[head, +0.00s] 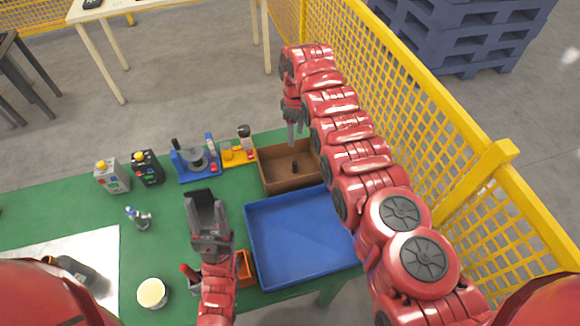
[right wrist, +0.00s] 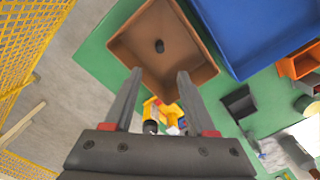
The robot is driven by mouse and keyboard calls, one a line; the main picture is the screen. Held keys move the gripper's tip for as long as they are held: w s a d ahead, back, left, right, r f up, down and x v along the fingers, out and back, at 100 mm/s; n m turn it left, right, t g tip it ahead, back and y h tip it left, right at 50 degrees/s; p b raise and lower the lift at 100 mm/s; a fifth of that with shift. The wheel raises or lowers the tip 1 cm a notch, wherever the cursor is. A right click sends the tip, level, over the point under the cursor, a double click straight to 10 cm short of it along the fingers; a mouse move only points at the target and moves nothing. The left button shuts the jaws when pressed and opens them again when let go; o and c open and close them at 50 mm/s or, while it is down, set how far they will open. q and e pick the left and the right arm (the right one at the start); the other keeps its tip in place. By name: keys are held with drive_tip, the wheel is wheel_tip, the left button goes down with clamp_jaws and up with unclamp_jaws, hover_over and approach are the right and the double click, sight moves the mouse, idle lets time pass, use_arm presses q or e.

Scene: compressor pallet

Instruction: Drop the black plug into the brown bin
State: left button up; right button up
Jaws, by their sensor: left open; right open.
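The black plug (head: 294,167) lies inside the brown bin (head: 275,183) on the green table. In the right wrist view the black plug (right wrist: 159,46) rests on the floor of the brown bin (right wrist: 135,42), apart from its walls. My right gripper (head: 293,136) is open and empty above the far side of the bin. Its two fingers (right wrist: 157,90) show apart in the right wrist view, with nothing between them. My left gripper (head: 203,196) is open over the table, left of the blue tray, and holds nothing that I can see.
An empty blue tray (head: 300,238) stands in front of the brown bin. An orange bin (head: 246,268), a white cup (head: 152,293), a small bottle (head: 140,219) and blue and yellow fixtures (head: 190,161) are left of it. A yellow fence (head: 420,95) runs along the right.

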wheel_tip(320, 180, up, 15)
drive_tip(key=shift+p, duration=0.45)
idle(0.3)
